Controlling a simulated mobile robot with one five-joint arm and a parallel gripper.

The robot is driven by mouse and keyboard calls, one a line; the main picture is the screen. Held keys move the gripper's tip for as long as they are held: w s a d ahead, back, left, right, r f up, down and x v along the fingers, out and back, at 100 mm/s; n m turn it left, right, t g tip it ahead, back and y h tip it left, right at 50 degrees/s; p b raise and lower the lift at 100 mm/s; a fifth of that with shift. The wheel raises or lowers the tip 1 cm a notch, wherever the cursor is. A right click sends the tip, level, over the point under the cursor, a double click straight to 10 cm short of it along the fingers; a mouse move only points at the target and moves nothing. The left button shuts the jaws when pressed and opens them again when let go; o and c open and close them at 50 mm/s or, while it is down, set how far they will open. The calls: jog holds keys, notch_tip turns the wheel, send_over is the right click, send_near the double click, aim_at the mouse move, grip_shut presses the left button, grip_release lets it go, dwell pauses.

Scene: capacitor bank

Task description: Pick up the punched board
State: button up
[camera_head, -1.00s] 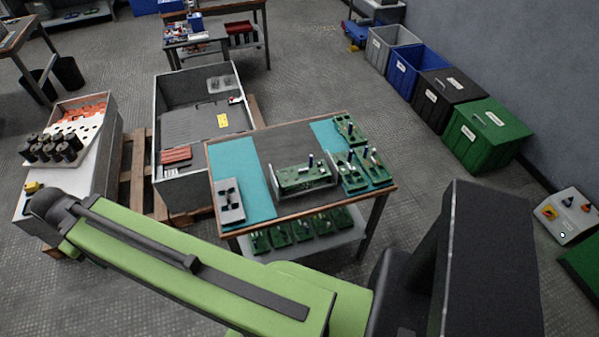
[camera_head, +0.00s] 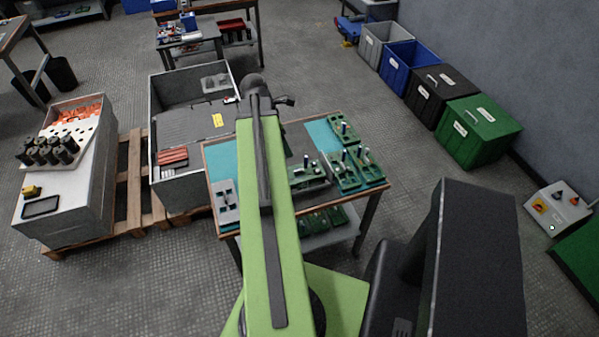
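A pale board with rows of holes (camera_head: 88,124), which I take to be the punched board, lies at the left on a white cabinet. Orange pieces show along its far part, and several dark cylinders stand at its near left, hiding some of it. My green arm reaches up the middle of the picture, its dark far joint over the back edge of the work table. The arm is well to the right of the board.
The work table (camera_head: 309,132) with several green circuit boards (camera_head: 346,170) is under my arm. A grey open crate (camera_head: 157,110) stands between it and the white cabinet (camera_head: 85,195) on pallets. Bins (camera_head: 477,132) line the right wall. Floor at lower left is clear.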

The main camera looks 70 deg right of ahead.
jog(key=f+b, duration=0.1)
jog(key=b, duration=1.1)
send_over(298, 170)
jog(key=w, duration=0.2)
jog(key=f, duration=1.1)
jog(key=shift+s+a, duration=0.1)
jog(key=shift+a, duration=0.3)
jog(key=shift+r, duration=0.1)
jog(key=b+x, duration=0.5)
jog(key=shift+s+a+f, duration=0.15)
jog(key=shift+s+f, duration=0.05)
jog(key=shift+s, duration=0.05)
jog(key=shift+r, duration=0.15)
jog(key=shift+c, duration=0.3)
jog(key=c, duration=1.1)
notch_tip(298, 170, up, 10)
jog(key=p, duration=1)
